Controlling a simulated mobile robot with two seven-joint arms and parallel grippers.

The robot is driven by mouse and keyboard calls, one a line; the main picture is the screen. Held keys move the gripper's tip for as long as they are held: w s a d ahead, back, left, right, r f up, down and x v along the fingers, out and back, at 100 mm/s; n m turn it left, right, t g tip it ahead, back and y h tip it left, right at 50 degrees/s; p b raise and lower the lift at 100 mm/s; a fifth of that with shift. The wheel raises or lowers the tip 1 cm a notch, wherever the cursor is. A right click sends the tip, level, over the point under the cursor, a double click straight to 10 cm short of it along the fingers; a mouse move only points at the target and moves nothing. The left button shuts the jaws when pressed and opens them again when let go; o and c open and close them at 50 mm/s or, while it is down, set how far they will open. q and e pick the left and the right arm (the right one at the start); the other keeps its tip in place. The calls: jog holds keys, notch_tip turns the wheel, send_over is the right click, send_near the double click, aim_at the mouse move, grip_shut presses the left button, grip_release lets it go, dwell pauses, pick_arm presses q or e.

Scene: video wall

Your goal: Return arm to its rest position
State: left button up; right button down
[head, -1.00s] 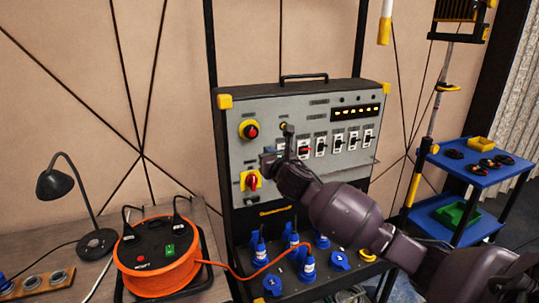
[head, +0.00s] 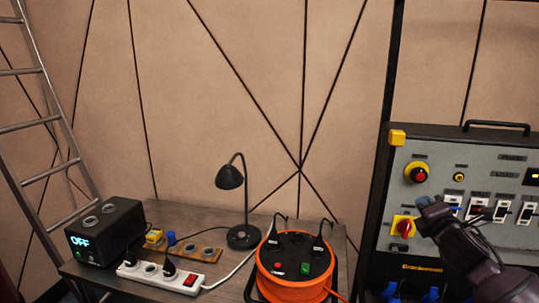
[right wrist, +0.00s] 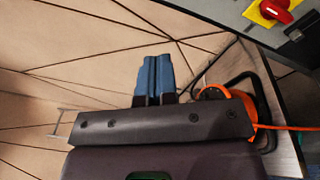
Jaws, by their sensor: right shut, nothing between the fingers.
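My right arm comes in at the lower right of the head view. Its gripper (head: 428,207) is in front of the grey control panel (head: 452,168), close to the red rotary switch on a yellow plate (head: 403,227) and the row of breaker switches (head: 500,210). In the right wrist view the blue-grey fingers (right wrist: 155,76) are together with nothing between them. The red rotary switch also shows at the upper right there (right wrist: 276,9). I cannot tell whether the gripper touches the panel. My left gripper is not in view.
An orange cable reel (head: 294,262), a black desk lamp (head: 231,180), a white power strip (head: 178,276) and a black box reading OFF (head: 105,232) stand on the wooden table (head: 215,222). A ladder (head: 40,125) leans at the left. The wall above the table is clear.

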jog(key=s+a+f+m+g+y, duration=0.1)
jog(key=s+a+f+m, duration=0.3)
jog(key=s+f+m, duration=0.4)
jog(key=s+a+f+m+g+y, duration=0.15)
jog(key=s+a+f+m, duration=0.3)
jog(key=f+m, duration=0.5)
jog(key=s+a+f+m+g, duration=0.1)
jog(key=s+f+m+g, duration=0.1)
jog(key=s+f, duration=0.6)
jog(key=s+a+f+m+g+h, duration=0.1)
jog(key=s+f+m+g, duration=0.1)
jog(key=s+f, duration=0.7)
jog(key=s, duration=0.4)
jog(key=shift+s+a, duration=0.15)
jog(key=shift+s, duration=0.25)
jog(key=c, duration=1.8)
grip_release()
jog(key=shift+m+h, duration=0.25)
